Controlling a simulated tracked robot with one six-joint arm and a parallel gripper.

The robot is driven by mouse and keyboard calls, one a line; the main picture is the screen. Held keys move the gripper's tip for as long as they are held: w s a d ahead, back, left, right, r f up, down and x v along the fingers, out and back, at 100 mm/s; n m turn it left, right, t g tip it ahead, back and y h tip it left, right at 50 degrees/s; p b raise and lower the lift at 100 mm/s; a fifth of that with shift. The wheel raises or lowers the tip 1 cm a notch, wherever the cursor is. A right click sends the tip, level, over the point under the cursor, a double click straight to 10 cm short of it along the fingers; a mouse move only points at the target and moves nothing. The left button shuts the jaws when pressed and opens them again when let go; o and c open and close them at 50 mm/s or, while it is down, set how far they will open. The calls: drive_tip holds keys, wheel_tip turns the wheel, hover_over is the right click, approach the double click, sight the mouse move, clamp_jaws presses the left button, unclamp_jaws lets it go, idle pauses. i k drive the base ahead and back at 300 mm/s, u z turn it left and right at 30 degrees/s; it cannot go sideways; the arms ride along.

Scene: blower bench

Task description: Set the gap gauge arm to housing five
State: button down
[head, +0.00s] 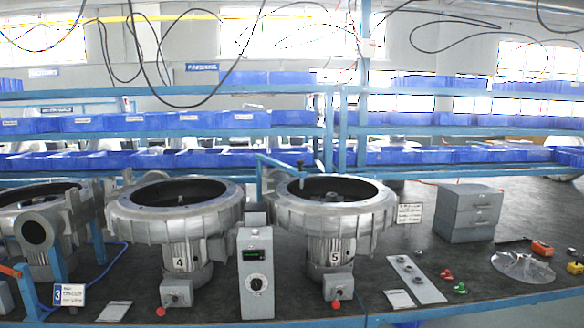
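Housing five (382,212) is a round grey blower housing with a dark open top, standing on a motor marked 5 (335,250). Housing four (125,215) is alike and stands to its left, on a motor marked 4 (180,258). Between and behind them, a thin blue arm (280,164), which looks like the gap gauge arm, runs from a blue post (259,180) rightward to the back rim of housing five. A small dark knob or tip (300,166) shows at its right end. I cannot tell whether it touches the rim. My gripper is not in view.
A grey control box (256,285) with green display and dial stands between the motors. Another housing (35,235) is at left. At right are a grey drawer box (468,215), a plate with holes (415,279) and small parts. Cables hang above; blue-bin shelves stand behind.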

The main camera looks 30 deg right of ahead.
sight(299, 173)
drive_tip(key=u, duration=0.15)
drive_tip(key=i, duration=1.1)
drive_tip(key=u, duration=0.25)
